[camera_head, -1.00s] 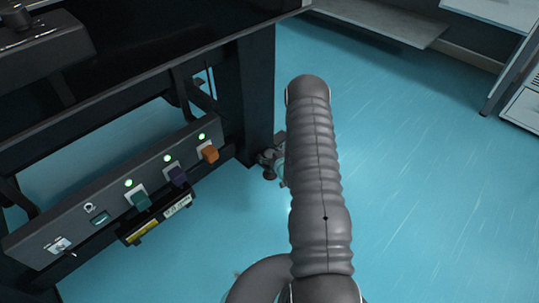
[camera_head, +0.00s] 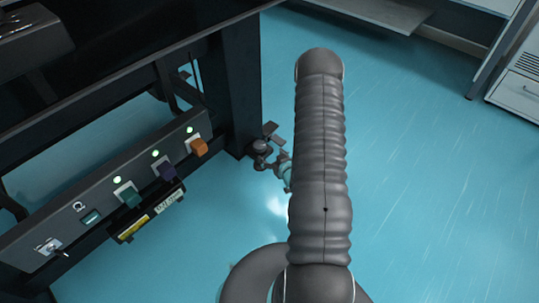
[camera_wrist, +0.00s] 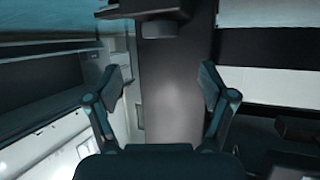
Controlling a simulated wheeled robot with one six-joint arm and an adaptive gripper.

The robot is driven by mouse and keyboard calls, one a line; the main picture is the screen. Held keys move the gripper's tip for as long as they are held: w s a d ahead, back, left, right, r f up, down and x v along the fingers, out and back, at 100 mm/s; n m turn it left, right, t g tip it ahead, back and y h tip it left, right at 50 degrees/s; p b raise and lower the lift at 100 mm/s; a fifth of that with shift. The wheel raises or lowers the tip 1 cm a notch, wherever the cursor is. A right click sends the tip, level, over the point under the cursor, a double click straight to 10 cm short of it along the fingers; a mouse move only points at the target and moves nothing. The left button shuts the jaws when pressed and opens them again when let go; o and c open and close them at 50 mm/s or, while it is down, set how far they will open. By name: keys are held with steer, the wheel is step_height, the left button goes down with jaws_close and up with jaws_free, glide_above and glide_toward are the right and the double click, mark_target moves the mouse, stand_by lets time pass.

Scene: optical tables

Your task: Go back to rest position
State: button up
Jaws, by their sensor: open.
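My gripper (camera_wrist: 160,88) shows in the wrist view with its two fingers spread wide apart and nothing between them. Behind the fingers is a broad grey upright surface, out of focus. In the head view my arm's ribbed grey sleeve runs up the middle and hides part of the floor. A small part of my wrist end shows to the left of the sleeve, low beside the table leg; the fingers are not clear there.
A black optical table (camera_head: 110,70) stands at the left. Its control panel (camera_head: 110,190) carries orange, purple and green plugs with lit green lamps. The table leg (camera_head: 240,85) is close to my arm. Blue floor (camera_head: 430,180) is clear at the right; a white cabinet (camera_head: 520,90) stands at the far right.

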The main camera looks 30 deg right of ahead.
stand_by(0.4)
steer(key=s+f+g, duration=0.3)
steer(key=s+f, duration=0.1)
steer(key=s+f+m+g, duration=0.1)
steer(key=s+f+g, duration=0.2)
steer(key=s+f, duration=0.1)
steer(key=shift+s+a+f+g, duration=0.15)
steer(key=shift+s+f+g, duration=0.1)
steer(key=shift+f+g, duration=0.2)
steer(key=s+a+r+m+g+p, duration=0.1)
steer(key=s+r+g, duration=0.25)
steer(key=r, duration=0.45)
steer(key=s+a+r+g+p, duration=0.1)
steer(key=s+r+g, duration=0.25)
steer(key=r, duration=0.45)
steer(key=s+a+r+t+p, duration=0.1)
steer(key=a+r, duration=0.4)
steer(key=r, duration=0.9)
steer(key=s+a+r+n+t+p, duration=0.1)
steer(key=s+a+r, duration=0.5)
steer(key=r, duration=0.8)
steer(key=s+a+r+n+t+p, duration=0.1)
steer(key=s+a+r+t+p, duration=0.2)
steer(key=r, duration=1)
steer(key=s+a+t, duration=0.1)
steer(key=a, duration=0.2)
steer(key=shift+r, duration=0.4)
